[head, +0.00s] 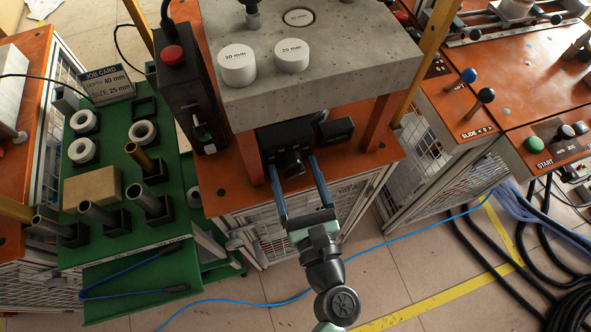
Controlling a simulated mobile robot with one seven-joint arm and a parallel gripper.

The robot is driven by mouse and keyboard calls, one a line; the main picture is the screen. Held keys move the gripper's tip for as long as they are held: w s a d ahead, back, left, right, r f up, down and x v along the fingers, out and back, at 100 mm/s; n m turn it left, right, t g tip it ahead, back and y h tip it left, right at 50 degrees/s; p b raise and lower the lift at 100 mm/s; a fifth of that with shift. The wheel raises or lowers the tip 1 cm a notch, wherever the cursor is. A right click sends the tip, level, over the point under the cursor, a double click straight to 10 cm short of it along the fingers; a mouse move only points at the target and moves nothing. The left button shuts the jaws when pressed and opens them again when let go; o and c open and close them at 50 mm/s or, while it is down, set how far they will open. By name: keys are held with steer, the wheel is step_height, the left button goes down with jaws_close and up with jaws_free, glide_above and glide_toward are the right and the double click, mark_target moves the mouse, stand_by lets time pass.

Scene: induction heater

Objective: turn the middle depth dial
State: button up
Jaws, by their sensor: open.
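A dark control panel (272,137) sits under the front of the grey machine block. A black round dial (293,164) sticks out from this panel toward me. My gripper (291,161) reaches up from below with its two long blue fingers open. In the picture one finger lies to the left of the dial and one to the right, with gaps showing. I cannot tell whether the fingertips are level with the dial in depth. The dial's marks are too small to read.
A job card (106,84) reads depth 40 mm, size 25 mm. White caps marked 30 mm (237,66) and 25 mm (291,56) sit on the grey block (340,75). A dark box (334,131) sits just right of the dial. An orange leg (376,125) stands further right.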

jaws_close()
stand_by(0.3)
steer(key=shift+f+n, duration=0.1)
steer(key=shift+n, duration=0.2)
steer(key=n+b, duration=0.3)
steer(key=shift+f, duration=0.15)
steer(key=shift+n+b, duration=1.25)
steer(key=shift+n, duration=0.85)
steer(key=shift+a, duration=0.1)
jaws_free()
